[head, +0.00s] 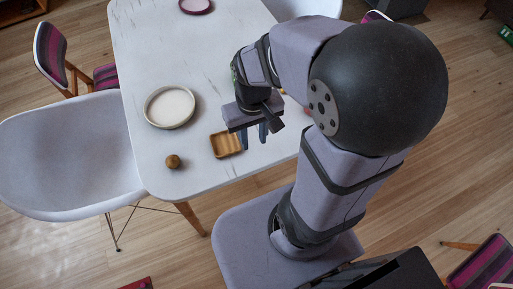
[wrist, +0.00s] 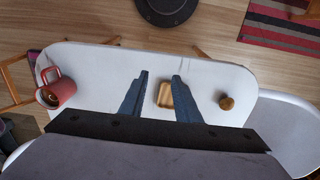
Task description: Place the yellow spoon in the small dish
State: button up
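A small square wooden dish (head: 227,144) lies near the front of the white table and looks empty. My gripper (head: 254,138) hangs just right of it in the head view, fingers pointing down. In the wrist view the dish (wrist: 166,94) shows beyond and between the two spread fingers of my gripper (wrist: 160,76). The fingers are apart with nothing between them. I cannot make out the yellow spoon in either view; a small yellowish bit (head: 283,92) shows behind my wrist in the head view, too hidden to identify.
A round cream dish (head: 169,106) stands left of the wooden dish, with a brown ball (head: 173,161) nearer the front edge. A red mug (wrist: 57,90) stands at the table's left end in the wrist view. A plum-rimmed plate (head: 196,6) lies at the far end.

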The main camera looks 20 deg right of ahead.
jog(key=s, duration=0.2)
jog(key=s+f, duration=0.1)
jog(key=shift+a, duration=0.3)
